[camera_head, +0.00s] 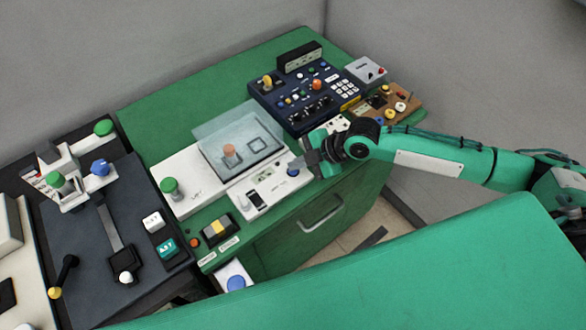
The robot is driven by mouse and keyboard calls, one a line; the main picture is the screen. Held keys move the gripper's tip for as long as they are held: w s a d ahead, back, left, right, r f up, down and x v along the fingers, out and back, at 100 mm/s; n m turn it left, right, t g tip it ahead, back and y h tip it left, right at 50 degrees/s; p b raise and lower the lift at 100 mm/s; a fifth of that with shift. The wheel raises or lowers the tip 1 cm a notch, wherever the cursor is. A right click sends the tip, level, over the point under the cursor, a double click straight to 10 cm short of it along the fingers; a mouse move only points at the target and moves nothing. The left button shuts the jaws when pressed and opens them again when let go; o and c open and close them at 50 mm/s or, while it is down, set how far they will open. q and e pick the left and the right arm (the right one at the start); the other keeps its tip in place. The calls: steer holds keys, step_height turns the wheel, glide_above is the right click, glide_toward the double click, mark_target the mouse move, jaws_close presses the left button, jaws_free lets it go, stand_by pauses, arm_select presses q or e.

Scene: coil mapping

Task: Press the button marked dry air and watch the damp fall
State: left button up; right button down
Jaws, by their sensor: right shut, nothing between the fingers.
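My right gripper (312,160) is shut and empty. It hangs at the right end of a white panel (245,208), close to that panel's blue knob (293,171); whether it touches anything I cannot tell. The white panel also carries a small display (264,177) and a black switch (256,199). No label that I can read says dry air. A white button (152,221) and a teal button (167,247) with blurred lettering sit on the dark panel at the left. My left gripper is not in view.
A clear cover (240,133) stands over part of a white unit with a green knob (169,186). A dark blue control box (305,100) and a brown board (390,108) stand farther back. The green tabletop (185,110) is bare at the back left.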

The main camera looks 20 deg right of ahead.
mark_target(298, 171)
steer(key=shift+f, duration=0.3)
steer(key=shift+r, duration=0.1)
stand_by(0.4)
steer(key=shift+r+p, duration=0.65)
steer(key=shift+r, duration=0.1)
step_height(298, 171, up, 5)
steer(key=p, duration=0.4)
stand_by(0.7)
